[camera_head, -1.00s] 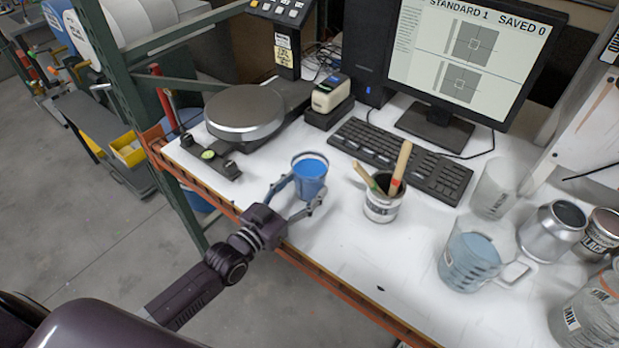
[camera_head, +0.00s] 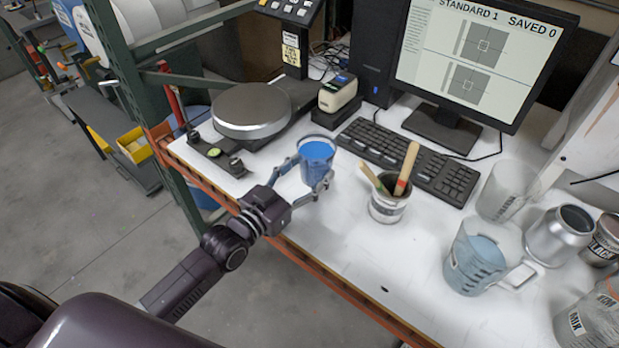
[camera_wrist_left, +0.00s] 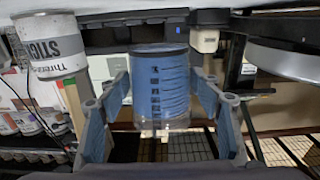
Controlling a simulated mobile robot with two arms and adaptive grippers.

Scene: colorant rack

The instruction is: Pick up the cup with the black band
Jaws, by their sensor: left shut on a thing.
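The cup (camera_head: 317,152) is clear with blue contents. My left gripper (camera_head: 313,172) is shut on it, one finger on each side, near the table's front edge. In the left wrist view, which appears upside down, the cup (camera_wrist_left: 162,88) sits between the two fingers. It has a dark band around its base end and dark marks down its side. Its base looks raised off the white table. My right gripper is not in view.
A can with wooden sticks (camera_head: 388,206) stands to the right of the cup. A round-plate scale (camera_head: 251,111) is behind left, and a keyboard (camera_head: 410,160) behind. A jug with bluish contents (camera_head: 475,265), an empty clear cup (camera_head: 503,190) and cans (camera_head: 558,236) crowd the right.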

